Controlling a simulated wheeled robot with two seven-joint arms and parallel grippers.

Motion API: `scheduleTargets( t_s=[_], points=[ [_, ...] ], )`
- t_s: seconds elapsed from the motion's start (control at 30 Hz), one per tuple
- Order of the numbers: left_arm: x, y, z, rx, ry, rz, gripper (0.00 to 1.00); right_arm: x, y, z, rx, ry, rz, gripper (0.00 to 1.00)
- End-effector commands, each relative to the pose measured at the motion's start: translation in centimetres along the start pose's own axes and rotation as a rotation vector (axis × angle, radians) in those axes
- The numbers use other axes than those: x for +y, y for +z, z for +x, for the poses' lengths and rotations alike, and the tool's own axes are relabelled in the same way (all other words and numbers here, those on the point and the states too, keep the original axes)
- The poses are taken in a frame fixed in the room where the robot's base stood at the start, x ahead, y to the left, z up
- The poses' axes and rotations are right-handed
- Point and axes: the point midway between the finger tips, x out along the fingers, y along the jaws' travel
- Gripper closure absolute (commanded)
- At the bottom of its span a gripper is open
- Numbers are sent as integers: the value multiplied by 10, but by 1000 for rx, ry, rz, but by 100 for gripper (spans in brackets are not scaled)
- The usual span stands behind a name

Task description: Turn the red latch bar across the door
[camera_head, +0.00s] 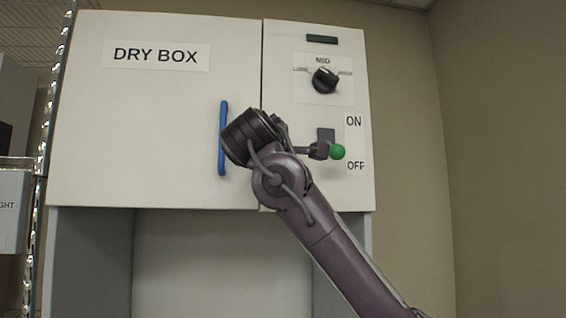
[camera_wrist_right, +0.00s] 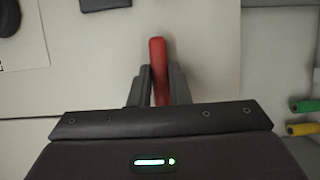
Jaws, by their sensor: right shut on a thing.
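The red latch bar (camera_wrist_right: 158,55) shows in the right wrist view against the pale panel, upright in that picture. My right gripper (camera_wrist_right: 160,88) is shut on it, with one dark finger on each side and the bar's rounded end past the fingertips. In the head view my right wrist is in front of the dry box (camera_head: 160,130), near the seam between door and control panel. It hides the latch bar and my right fingers there. A blue handle (camera_head: 223,115) stands upright on the door, just left of my wrist. My left gripper is not in view.
The control panel has a black knob (camera_head: 324,80), a dark display (camera_head: 322,39) and a green-tipped lever (camera_head: 337,152) close right of my wrist, between ON and OFF. Green (camera_wrist_right: 307,105) and yellow (camera_wrist_right: 303,129) pieces show at the wrist view's right edge. Below the box is an open recess.

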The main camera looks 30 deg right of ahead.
Motion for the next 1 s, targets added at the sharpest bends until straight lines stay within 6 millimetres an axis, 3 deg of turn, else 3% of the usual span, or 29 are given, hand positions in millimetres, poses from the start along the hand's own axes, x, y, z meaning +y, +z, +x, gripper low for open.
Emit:
scheduleTargets(
  t_s=[0.17,0.2,0.33,0.67,1.0],
  points=[
    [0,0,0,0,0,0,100,-2,0,0,-2,-4,2,100],
    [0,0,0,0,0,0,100,-2,0,0,-2,-4,2,78],
    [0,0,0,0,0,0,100,-1,0,0,-2,-3,1,62],
    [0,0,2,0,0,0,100,-1,0,-3,0,-1,1,62],
    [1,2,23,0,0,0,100,-3,-1,-57,2,1,1,62]
  ],
)
